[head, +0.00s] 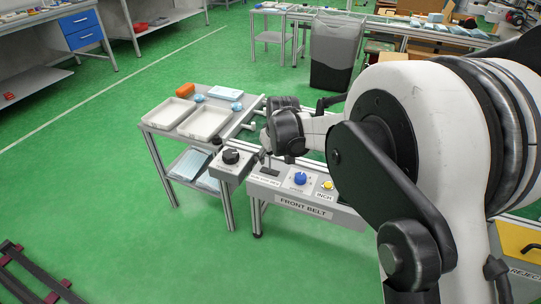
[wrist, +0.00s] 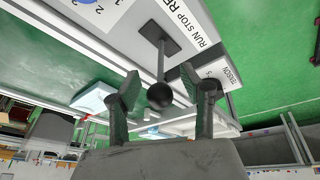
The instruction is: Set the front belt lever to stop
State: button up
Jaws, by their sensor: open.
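The front belt lever (wrist: 160,94) is a metal stem with a round black knob, rising from a dark slot plate (wrist: 158,38) beside the label "RUN STOP RE…" in the wrist view. My gripper (wrist: 168,88) is open, with one finger on each side of the knob and visible gaps between. In the head view my gripper (head: 266,138) is over the left part of the front belt panel (head: 305,204), and its dark body partly hides the lever. I cannot tell exactly which label the lever stands at.
A blue knob (head: 300,178) and a yellow button (head: 327,185) sit right of the lever. A grey box with a black knob (head: 231,157) stands close on the left. White trays (head: 206,122) lie on the table behind it.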

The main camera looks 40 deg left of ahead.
jog(key=v, duration=1.1)
jog(key=shift+d+r, duration=0.25)
jog(key=shift+r, duration=0.1)
